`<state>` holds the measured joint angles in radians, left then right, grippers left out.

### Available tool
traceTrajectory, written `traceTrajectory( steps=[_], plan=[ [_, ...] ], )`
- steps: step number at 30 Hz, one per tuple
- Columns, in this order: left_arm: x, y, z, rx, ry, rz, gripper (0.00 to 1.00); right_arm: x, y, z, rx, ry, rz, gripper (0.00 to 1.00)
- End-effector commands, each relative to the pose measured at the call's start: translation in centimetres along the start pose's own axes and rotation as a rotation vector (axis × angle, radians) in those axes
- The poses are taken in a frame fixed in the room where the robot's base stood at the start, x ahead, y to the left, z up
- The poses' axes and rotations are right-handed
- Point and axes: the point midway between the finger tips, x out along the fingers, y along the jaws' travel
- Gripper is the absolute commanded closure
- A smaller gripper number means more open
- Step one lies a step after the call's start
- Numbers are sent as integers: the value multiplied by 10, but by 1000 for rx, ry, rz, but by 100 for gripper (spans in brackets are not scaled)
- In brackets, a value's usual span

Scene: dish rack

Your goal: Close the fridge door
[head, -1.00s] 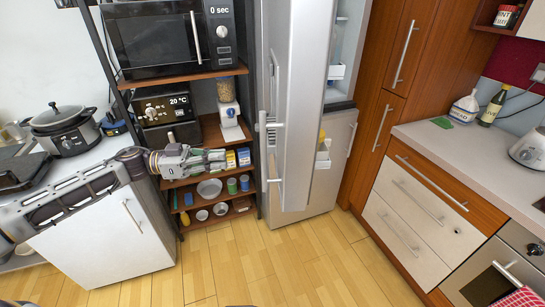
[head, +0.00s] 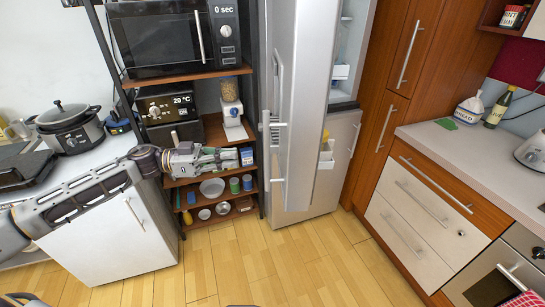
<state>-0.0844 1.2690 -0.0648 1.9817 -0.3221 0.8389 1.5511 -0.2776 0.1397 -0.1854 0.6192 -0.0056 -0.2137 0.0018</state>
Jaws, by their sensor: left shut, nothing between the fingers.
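The fridge door (head: 303,105) stands open, swung out toward me, with its long handle (head: 275,125) on the left side. The fridge interior (head: 347,60) shows to the right of the door, with bins and bottles on the door's inner side. The lower fridge front (head: 335,165) appears shut. My left gripper (head: 236,156) is shut and empty. In the picture it is left of the door handle, in front of the shelf unit, with a gap between it and the handle. My right gripper is not in view.
A shelf unit with a microwave (head: 165,42), a small oven (head: 168,105) and bowls stands behind my left arm. A white cabinet (head: 105,235) stands at left. The floor (head: 290,265) in front is clear.

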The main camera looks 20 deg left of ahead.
Motion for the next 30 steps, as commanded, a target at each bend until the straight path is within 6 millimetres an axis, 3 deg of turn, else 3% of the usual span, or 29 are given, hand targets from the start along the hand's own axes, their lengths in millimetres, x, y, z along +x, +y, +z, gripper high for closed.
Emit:
traceTrajectory(
  steps=[30],
  plan=[
    [55, 0, -1, 2, 2, 1, 100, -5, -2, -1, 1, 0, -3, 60]
  ],
)
